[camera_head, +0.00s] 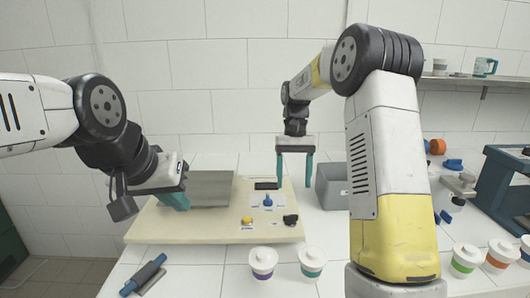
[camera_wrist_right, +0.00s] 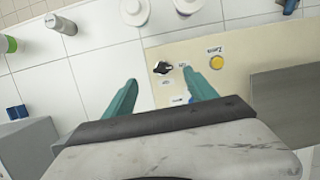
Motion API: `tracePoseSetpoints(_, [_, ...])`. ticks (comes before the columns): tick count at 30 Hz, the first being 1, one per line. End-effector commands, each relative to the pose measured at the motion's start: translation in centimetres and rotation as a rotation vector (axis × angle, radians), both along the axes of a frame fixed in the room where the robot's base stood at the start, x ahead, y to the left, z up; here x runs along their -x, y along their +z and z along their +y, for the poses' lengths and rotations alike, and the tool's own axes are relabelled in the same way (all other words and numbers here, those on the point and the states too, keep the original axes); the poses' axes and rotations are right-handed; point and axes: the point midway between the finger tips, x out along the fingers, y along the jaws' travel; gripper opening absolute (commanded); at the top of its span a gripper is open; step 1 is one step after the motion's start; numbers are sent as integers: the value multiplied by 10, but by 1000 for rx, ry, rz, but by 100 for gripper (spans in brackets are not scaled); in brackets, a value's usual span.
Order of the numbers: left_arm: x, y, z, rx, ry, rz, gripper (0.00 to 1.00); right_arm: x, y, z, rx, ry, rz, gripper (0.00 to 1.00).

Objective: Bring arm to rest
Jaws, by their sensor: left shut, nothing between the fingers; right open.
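My right gripper (camera_head: 295,165) hangs open and empty above the back right of the beige board, fingers pointing down. Its two teal fingers are spread apart in the right wrist view (camera_wrist_right: 158,95), over the board's edge and the white tiled counter. My left gripper (camera_head: 178,200) is shut and empty over the left side of the board, beside the grey metal block. My right arm's white and yellow links fill the right middle of the head view and hide part of the counter.
The beige board (camera_head: 170,228) carries a yellow button (camera_head: 247,220), a black knob (camera_head: 290,220) and a blue knob (camera_head: 267,200). Lidded cups (camera_head: 263,261) stand in front. A grey bin (camera_head: 330,185) is at right. A blue-handled tool (camera_head: 145,274) lies front left.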

Motion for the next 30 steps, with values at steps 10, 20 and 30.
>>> tracePoseSetpoints(10, [0,0,0,0,0,0,0,86,85,-18,-84,0,-315,65])
tracePoseSetpoints(20, [0,0,0,0,0,0,0,179,110,-27,-142,1,-613,65])
tracePoseSetpoints(30, [0,0,0,0,0,0,0,237,98,-27,-168,0,-821,65])
